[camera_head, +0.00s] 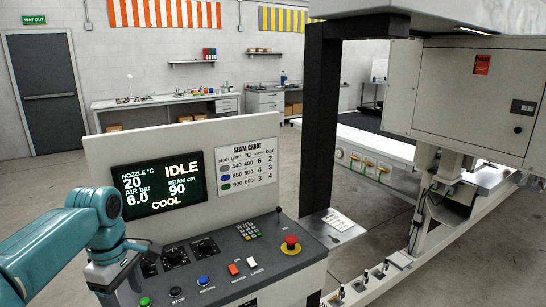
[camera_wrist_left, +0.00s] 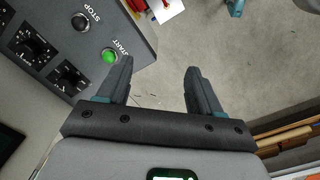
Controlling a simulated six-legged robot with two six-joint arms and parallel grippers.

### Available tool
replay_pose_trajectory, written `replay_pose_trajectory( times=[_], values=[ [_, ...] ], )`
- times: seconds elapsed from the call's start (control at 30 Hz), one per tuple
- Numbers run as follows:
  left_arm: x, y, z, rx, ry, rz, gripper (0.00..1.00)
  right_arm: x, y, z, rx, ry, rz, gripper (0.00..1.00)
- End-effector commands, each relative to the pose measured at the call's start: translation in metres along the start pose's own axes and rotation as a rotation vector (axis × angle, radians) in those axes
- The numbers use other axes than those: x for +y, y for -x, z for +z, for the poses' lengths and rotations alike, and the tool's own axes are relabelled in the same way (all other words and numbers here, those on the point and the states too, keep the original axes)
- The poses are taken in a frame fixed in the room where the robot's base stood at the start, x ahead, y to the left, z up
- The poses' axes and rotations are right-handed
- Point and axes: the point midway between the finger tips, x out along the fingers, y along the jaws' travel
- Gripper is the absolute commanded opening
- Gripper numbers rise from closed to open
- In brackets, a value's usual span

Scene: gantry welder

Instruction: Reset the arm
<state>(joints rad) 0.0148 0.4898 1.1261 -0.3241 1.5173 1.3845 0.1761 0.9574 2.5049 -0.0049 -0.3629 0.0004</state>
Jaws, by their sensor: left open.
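My left arm (camera_head: 60,245) comes in from the left in the head view and bends down in front of the welder's control console (camera_head: 240,252). In the left wrist view, my left gripper (camera_wrist_left: 158,68) is open, with nothing between its two dark fingers but grey floor beyond. The left finger is near the green START button (camera_wrist_left: 109,56) in the picture; the gap between them cannot be judged. My right gripper is not in view.
The console has a red emergency stop (camera_head: 291,244), a blue button (camera_head: 203,280) and two dark knobs. A seam chart (camera_head: 247,165) is on its upright panel. The gantry post (camera_head: 322,120) and machine cabinet (camera_head: 470,95) stand to the right. Open floor lies behind the console.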

Motion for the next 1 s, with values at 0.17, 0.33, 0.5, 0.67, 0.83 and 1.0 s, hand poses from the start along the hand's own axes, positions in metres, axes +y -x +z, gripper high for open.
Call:
replay_pose_trajectory(
  times=[0.17, 0.33, 0.5, 0.67, 0.83, 1.0],
  values=[
    [0.014, -0.056, 0.016, -0.035, -0.154, 0.007, 0.65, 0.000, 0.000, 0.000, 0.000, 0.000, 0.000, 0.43],
    [0.019, -0.124, 0.040, -0.084, -0.336, 0.029, 0.65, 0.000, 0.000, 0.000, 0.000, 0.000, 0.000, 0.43],
    [0.000, -0.226, 0.084, -0.166, -0.586, 0.077, 0.65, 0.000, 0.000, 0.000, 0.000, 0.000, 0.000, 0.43],
    [-0.065, -0.327, 0.144, -0.241, -0.853, 0.165, 0.65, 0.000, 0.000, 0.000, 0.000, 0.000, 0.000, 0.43],
    [-0.150, -0.378, 0.188, -0.247, -1.062, 0.236, 0.65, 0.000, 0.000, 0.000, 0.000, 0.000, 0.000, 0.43],
    [-0.196, -0.387, 0.203, -0.222, -1.171, 0.260, 0.65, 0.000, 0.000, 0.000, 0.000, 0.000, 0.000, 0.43]
  ],
)
